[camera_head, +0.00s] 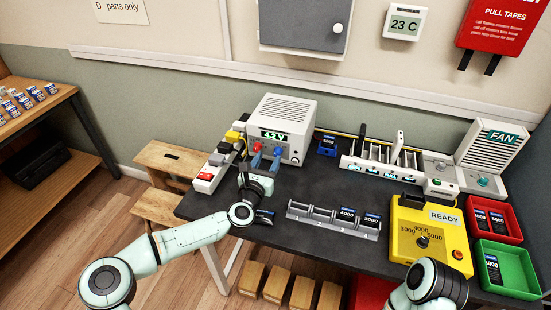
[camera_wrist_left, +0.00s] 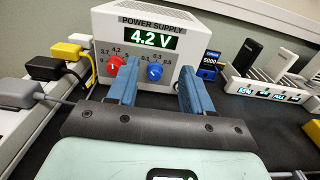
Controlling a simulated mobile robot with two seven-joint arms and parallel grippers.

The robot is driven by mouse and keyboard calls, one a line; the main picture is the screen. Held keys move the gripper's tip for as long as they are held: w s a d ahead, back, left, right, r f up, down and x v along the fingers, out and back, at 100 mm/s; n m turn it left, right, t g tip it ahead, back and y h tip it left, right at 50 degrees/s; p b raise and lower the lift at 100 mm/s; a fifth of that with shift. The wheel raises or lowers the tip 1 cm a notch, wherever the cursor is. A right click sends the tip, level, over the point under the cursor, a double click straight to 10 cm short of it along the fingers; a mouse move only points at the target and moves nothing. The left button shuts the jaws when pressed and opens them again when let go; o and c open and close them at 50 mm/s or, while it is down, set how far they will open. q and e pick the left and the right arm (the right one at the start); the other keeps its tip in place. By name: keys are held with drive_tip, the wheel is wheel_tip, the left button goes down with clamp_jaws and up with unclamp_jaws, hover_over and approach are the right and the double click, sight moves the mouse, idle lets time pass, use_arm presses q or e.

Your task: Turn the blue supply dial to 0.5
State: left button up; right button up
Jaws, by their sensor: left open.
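The power supply (camera_head: 287,122) is a white box at the back of the dark table, and its display reads 4.2 V in the left wrist view (camera_wrist_left: 155,38). Its blue dial (camera_wrist_left: 155,72) is on the front face, right of the red dial (camera_wrist_left: 113,66). Labels 0.1, 0.3 and 0.5 surround the blue dial; its pointer is too small to read surely. My left gripper (camera_head: 267,157) is open in front of the supply. In the left wrist view its blue fingers stand either side of the blue dial, apparently without touching it. My right gripper is not in view.
A power strip (camera_head: 209,177) with plugs and cables lies left of the supply. A blue 5000 block (camera_head: 327,146) and slotted charging rack (camera_head: 385,170) stand to the right. A grey phone tray (camera_head: 318,222), yellow tester (camera_head: 404,251), red bin (camera_head: 511,229) and green bin (camera_head: 528,272) are nearer.

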use_arm(q)
approach(276, 154)
drive_tip(key=shift+x, duration=0.8)
drive_tip(key=x, duration=0.5)
drive_tip(key=shift+s+d, duration=0.1)
drive_tip(key=shift+x, duration=1)
clamp_jaws()
